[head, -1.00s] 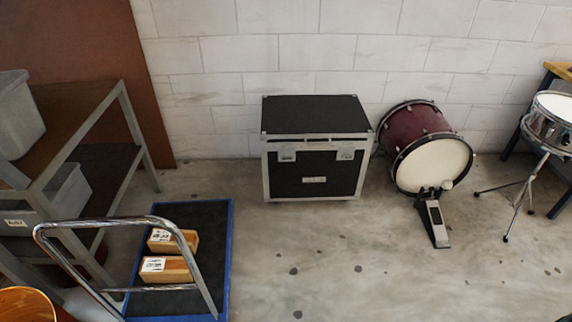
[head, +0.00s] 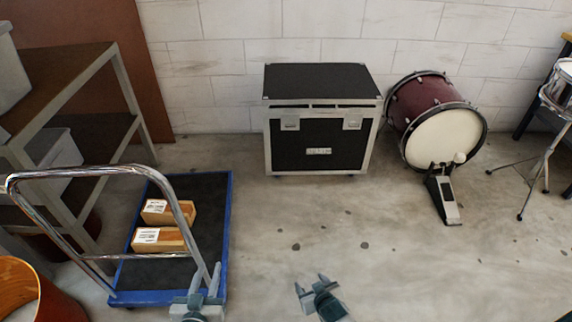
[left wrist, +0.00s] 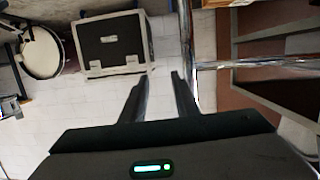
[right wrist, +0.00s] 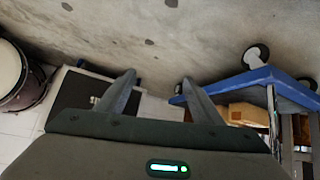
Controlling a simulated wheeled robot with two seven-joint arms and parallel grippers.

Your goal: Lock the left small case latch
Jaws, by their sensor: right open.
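The black case with silver edges (head: 318,148) stands on the floor against the wall. Its left latch (head: 290,123) and right latch (head: 352,123) are on the upper front; whether either is locked is too small to tell. The case also shows in the left wrist view (left wrist: 112,42) and, partly hidden, in the right wrist view (right wrist: 75,93). My left gripper (head: 205,282) is open and empty, low in the head view by the trolley's right edge. My right gripper (head: 311,285) is open and empty over the floor. Both are well short of the case.
A bass drum (head: 440,135) with a pedal (head: 443,198) stands right of the case. Floor before the case is clear.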

